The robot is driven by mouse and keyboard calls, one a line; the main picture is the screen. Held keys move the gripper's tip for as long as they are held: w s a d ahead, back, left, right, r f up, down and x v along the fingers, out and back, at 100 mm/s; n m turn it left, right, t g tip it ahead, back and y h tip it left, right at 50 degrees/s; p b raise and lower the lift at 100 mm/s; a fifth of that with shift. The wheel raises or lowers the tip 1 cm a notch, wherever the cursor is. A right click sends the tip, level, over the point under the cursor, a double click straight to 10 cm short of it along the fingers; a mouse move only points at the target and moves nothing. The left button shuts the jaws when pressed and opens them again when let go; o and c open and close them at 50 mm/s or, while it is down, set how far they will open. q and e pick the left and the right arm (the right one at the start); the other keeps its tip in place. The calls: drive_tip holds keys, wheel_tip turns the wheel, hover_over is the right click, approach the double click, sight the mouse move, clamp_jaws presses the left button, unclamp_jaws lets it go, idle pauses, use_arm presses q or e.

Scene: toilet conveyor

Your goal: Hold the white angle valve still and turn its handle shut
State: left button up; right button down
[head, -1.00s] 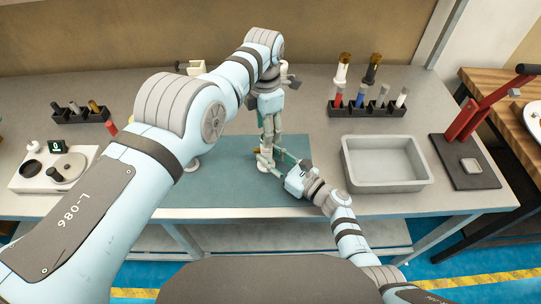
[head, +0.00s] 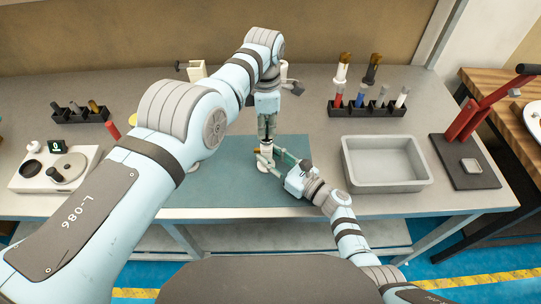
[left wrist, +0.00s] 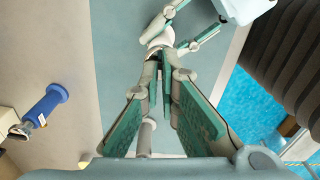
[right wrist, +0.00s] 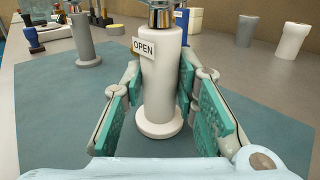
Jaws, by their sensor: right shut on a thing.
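The white angle valve stands upright on the teal mat (head: 235,185). In the right wrist view its white cylindrical body (right wrist: 161,85) shows on a round foot, with a metal part on top cut by the frame edge. A tag reading "OPEN" (right wrist: 144,47) is on its upper side. My right gripper (head: 272,160) is shut on the white body from the front right, a finger on each side (right wrist: 160,80). My left gripper (head: 266,138) points down from above at the valve's top. Its fingertips (left wrist: 168,65) are close together; they hide the handle, and any grip is unclear.
A grey tray (head: 350,178) stands right of the mat, with a rack (head: 365,111) of several coloured pieces behind it. A white device (head: 22,180) and another rack (head: 82,119) are at the left.

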use_arm(q)
drive_tip(key=o, duration=0.8)
drive_tip(key=shift+o, duration=0.2)
drive_tip(key=n, duration=0.3)
clamp_jaws()
drive_tip(key=m, duration=0.3)
unclamp_jaws()
